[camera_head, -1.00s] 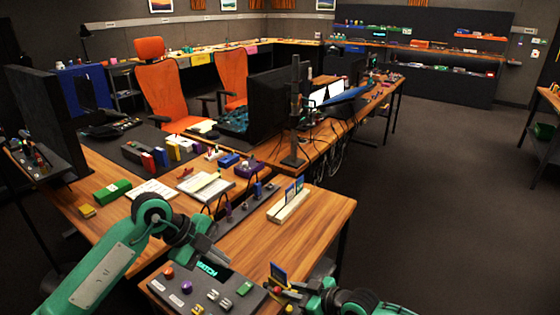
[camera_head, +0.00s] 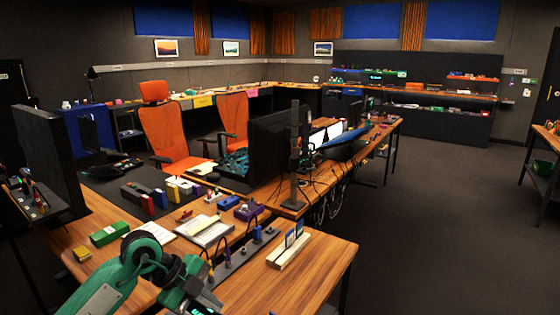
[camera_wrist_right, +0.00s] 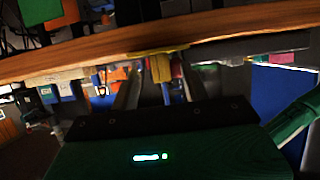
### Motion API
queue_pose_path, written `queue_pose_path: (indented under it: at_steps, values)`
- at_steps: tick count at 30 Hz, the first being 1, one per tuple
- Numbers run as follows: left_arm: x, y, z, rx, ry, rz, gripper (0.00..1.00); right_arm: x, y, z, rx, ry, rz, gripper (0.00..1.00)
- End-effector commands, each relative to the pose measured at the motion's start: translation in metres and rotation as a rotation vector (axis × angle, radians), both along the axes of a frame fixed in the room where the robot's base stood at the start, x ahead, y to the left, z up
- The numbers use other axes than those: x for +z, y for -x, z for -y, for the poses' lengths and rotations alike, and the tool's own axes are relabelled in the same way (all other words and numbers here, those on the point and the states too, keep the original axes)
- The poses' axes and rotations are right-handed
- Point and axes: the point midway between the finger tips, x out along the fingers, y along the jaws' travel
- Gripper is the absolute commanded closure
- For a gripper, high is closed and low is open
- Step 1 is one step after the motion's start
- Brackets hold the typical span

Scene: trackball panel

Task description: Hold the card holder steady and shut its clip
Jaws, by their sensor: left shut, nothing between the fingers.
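My left gripper (camera_head: 203,305) is shut and empty at the bottom edge of the head view, with its tips partly cut off. My right gripper does not show in the head view. In the right wrist view its two dark fingers (camera_wrist_right: 158,84) stand apart. A yellow piece (camera_wrist_right: 160,68) shows at or beyond their tips, beside a purple-red one. I cannot tell whether the fingers touch it or whether it is part of the card holder. The card holder and its clip cannot be made out for certain in the views now.
A pale rack (camera_head: 288,250) with upright blue cards stands on the wooden desk (camera_head: 318,268). A dark socket strip (camera_head: 240,258) with plugs lies left of it. A green box (camera_head: 109,234) and a yellow block (camera_head: 82,254) lie further left. The desk's right front corner is clear.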

Motion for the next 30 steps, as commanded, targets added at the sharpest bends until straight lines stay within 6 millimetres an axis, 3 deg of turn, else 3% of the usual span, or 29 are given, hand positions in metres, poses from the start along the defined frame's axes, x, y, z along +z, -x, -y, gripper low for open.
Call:
queue_pose_path:
  at_steps: [8, 21, 30]
  values:
    - [0.0, 0.0, 0.0, 0.0, 0.0, 0.0, 1.0, 0.004, 0.007, 0.01, 0.0, 0.0, 0.0, 0.54]
    - [0.0, 0.0, 0.0, 0.0, 0.0, 0.0, 1.0, 0.034, 0.047, 0.069, -0.001, 0.002, 0.0, 0.54]
    - [0.0, 0.0, 0.0, 0.0, 0.0, 0.0, 1.0, 0.045, 0.061, 0.09, 0.0, 0.0, 0.0, 0.54]
